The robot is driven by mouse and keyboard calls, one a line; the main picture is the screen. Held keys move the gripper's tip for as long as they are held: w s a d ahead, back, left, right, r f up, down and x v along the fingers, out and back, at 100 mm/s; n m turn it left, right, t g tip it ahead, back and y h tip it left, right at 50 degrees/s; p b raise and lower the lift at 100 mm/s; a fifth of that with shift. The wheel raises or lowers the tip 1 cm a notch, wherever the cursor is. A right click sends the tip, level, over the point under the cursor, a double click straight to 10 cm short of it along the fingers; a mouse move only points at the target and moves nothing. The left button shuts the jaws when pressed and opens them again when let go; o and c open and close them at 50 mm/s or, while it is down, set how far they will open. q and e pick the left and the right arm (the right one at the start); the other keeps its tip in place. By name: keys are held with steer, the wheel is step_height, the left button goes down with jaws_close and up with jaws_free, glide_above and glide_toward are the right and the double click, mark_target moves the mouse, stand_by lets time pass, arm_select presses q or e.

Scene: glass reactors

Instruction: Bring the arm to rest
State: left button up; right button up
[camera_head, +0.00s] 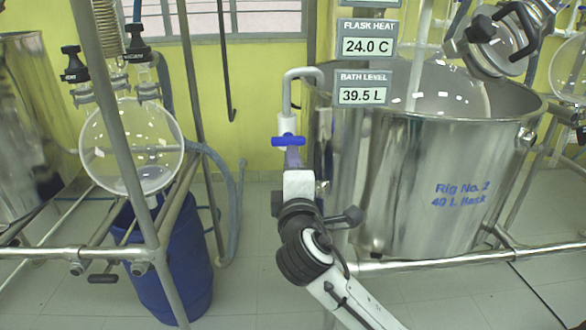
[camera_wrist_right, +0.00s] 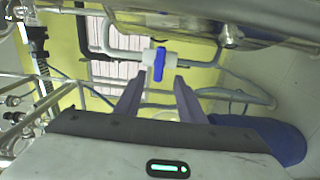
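My right arm comes in from the bottom right of the head view, and its gripper (camera_head: 293,158) points up just below a blue valve handle (camera_head: 289,141). In the right wrist view, the gripper's two fingers (camera_wrist_right: 160,82) stand apart with nothing between them. The blue handle (camera_wrist_right: 159,62) on its white valve body shows just past the fingertips; whether they touch it I cannot tell. My left gripper is not in view.
A steel bath (camera_head: 400,190) stands right of the arm, fed by a bent grey pipe (camera_head: 300,73). Displays read flask heat 24.0 C (camera_head: 368,46) and bath level 39.5 L (camera_head: 363,95). A glass flask (camera_head: 130,150), a blue drum (camera_head: 175,265) and metal frame poles stand left.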

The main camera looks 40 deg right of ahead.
steer(key=shift+s+a+f, duration=0.1)
stand_by(0.5)
steer(key=s+a+f+m+g+y, duration=0.1)
steer(key=s+a+f+y, duration=0.2)
steer(key=f, duration=0.6)
steer(key=s+a+f+g+y, duration=0.15)
steer(key=a+f, duration=0.25)
steer(key=f, duration=0.5)
steer(key=s+a+f+m+g+y, duration=0.1)
steer(key=s+a+f+y, duration=0.25)
steer(key=f, duration=0.45)
steer(key=s+a+f+m+g+y, duration=0.1)
steer(key=s+a+f+m+y, duration=0.1)
steer(key=s+f, duration=0.5)
steer(key=s+a+f+m+g+y, duration=0.2)
steer(key=s+a+f+m, duration=0.3)
steer(key=s, duration=0.6)
step_height(320, 180, down, 3)
steer(key=shift+r+m, duration=0.1)
steer(key=shift+m, duration=0.2)
steer(key=shift+w+a, duration=0.1)
steer(key=shift+c, duration=0.6)
